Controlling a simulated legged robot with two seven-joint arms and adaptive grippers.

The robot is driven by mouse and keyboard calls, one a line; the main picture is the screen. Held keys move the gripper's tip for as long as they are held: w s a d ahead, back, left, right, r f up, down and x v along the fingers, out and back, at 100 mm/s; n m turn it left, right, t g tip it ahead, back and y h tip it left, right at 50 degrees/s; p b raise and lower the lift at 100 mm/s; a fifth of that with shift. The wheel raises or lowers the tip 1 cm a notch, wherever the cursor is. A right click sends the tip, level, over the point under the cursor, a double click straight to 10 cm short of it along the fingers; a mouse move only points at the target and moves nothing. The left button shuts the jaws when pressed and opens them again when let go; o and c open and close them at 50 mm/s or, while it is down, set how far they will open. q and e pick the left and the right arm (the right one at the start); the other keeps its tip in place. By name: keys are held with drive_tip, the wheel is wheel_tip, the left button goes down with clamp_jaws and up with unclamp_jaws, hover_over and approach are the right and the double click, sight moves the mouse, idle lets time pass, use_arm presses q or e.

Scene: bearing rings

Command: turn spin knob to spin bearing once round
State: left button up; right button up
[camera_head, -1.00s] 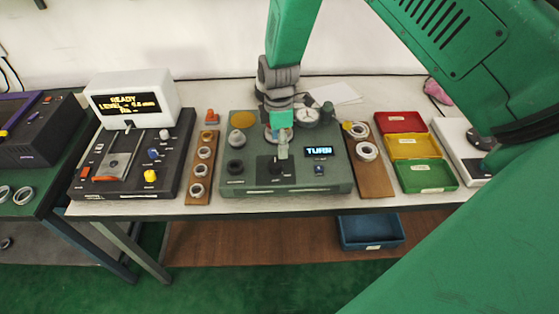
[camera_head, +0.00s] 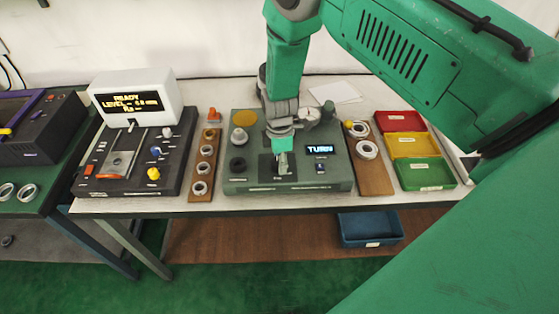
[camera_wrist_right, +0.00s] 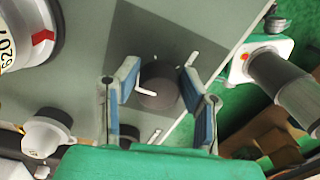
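The green tester (camera_head: 240,184) stands mid-table, and its display (camera_head: 320,149) reads TURN. My right gripper (camera_head: 282,168) points down over the front middle of its top and hides the spin knob in the head view. In the right wrist view the dark round spin knob (camera_wrist_right: 158,90) lies between the two blue-padded fingers of my right gripper (camera_wrist_right: 160,72). The fingers are apart, with a gap visible beside the knob; I cannot tell if either touches it. A round part marked 6207 with a red mark (camera_wrist_right: 42,37), apparently the bearing, shows at upper left. My left gripper is not in view.
A wooden ring board (camera_head: 203,165) stands left of the tester, and another board (camera_head: 374,178) stands right. Red, yellow and green bins (camera_head: 424,174) lie further right. A black device with a white screen (camera_head: 132,97) is at left. A black knob (camera_head: 238,165) sits on the tester.

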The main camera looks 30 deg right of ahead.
drive_tip(key=shift+w+a+r, duration=0.15)
drive_tip(key=shift+w+a, duration=0.15)
drive_tip(key=shift+a, duration=0.4)
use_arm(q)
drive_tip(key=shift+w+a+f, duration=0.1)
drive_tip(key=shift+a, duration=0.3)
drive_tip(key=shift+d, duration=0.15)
use_arm(e)
drive_tip(key=shift+d, duration=0.2)
